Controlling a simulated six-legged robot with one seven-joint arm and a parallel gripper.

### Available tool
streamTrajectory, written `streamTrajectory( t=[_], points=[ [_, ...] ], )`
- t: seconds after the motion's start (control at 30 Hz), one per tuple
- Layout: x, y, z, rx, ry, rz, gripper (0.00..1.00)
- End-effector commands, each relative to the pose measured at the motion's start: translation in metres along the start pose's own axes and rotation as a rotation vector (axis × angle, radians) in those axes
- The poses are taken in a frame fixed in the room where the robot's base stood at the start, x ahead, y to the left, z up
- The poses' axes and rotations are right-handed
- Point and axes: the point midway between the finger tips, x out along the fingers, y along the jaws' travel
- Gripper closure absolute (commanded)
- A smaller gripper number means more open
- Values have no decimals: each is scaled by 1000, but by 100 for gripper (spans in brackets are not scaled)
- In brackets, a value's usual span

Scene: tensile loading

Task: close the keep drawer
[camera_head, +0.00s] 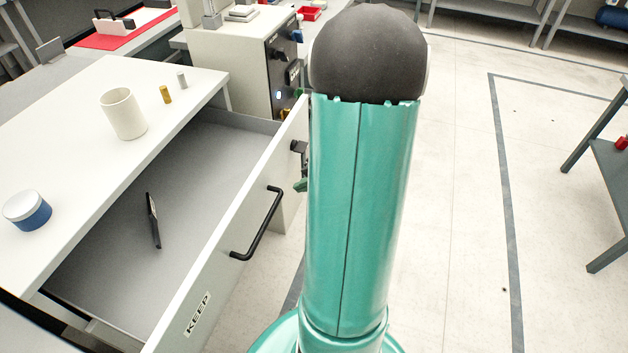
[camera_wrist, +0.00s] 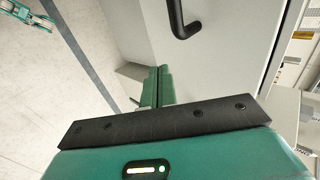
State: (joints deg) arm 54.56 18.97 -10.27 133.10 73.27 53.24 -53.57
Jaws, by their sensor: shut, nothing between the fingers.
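The keep drawer (camera_head: 205,285) stands pulled well out from the white bench in the head view. Its front carries a KEEP label and a black bar handle (camera_head: 260,225). A thin dark object (camera_head: 153,220) lies inside it. My gripper (camera_wrist: 158,72) is shut and empty in the wrist view, its green fingers close to the pale drawer front (camera_wrist: 225,50). The handle (camera_wrist: 180,18) shows above the fingertips there. I cannot tell whether the fingers touch the front. In the head view my arm hides most of the gripper, which is outside the drawer front, near its far end.
On the white bench top (camera_head: 70,130) stand a white cup (camera_head: 123,114), a blue-and-white jar (camera_head: 27,210), a brass cylinder (camera_head: 166,94) and a grey cylinder (camera_head: 182,80). A machine cabinet (camera_head: 245,65) stands behind the drawer. Floor to the right is clear up to a grey table (camera_head: 610,170).

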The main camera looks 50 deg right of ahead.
Motion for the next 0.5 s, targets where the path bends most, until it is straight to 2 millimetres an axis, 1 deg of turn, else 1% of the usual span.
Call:
streamTrajectory(
  t=[0.03, 0.1, 0.2, 0.33, 0.5],
  points=[
    [11, 1, 1, 2, -4, 0, 100],
    [24, 1, 2, 2, -4, 1, 100],
    [36, -14, 2, -4, -3, 0, 100],
    [46, -24, 3, -4, -3, 0, 100],
    [50, -28, 4, -2, -1, 0, 100]
  ],
)
